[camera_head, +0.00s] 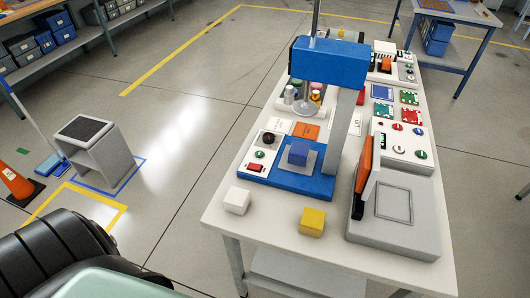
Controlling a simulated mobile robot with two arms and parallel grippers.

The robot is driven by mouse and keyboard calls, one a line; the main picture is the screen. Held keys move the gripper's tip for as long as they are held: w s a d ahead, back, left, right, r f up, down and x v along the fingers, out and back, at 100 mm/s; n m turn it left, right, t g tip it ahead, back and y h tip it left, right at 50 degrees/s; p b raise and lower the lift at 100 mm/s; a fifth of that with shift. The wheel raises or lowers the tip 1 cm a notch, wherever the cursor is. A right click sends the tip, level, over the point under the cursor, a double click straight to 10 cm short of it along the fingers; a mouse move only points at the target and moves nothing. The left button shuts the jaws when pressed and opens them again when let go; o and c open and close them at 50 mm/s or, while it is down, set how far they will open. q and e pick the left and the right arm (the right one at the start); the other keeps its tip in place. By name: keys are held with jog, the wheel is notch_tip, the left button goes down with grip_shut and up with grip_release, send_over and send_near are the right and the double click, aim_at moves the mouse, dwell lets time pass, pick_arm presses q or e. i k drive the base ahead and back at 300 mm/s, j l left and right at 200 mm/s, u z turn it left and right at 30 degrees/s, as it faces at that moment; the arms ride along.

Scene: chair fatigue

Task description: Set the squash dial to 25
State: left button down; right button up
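No label that reads "squash" is legible, so I cannot tell which knob is the squash dial. A blue press (328,62) stands on the white table, with a blue cube (298,152) on a grey plate under its head. Its white side panel (251,152) carries a black round dial (268,138), a green knob (260,154) and a red button (255,167). The dial's setting is too small to read. Another white panel (385,138), at the right, has red and green knobs. Neither of my grippers is in view.
The white table (219,222) holds a white cube (236,200), a yellow cube (312,222) and a grey machine (405,235) with an orange-and-black upright part. A grey stool (100,160) and an orange cone (14,182) stand left. Floor left of the table is open.

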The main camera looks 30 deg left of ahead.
aim_at(268, 138)
jog(key=u, duration=0.7)
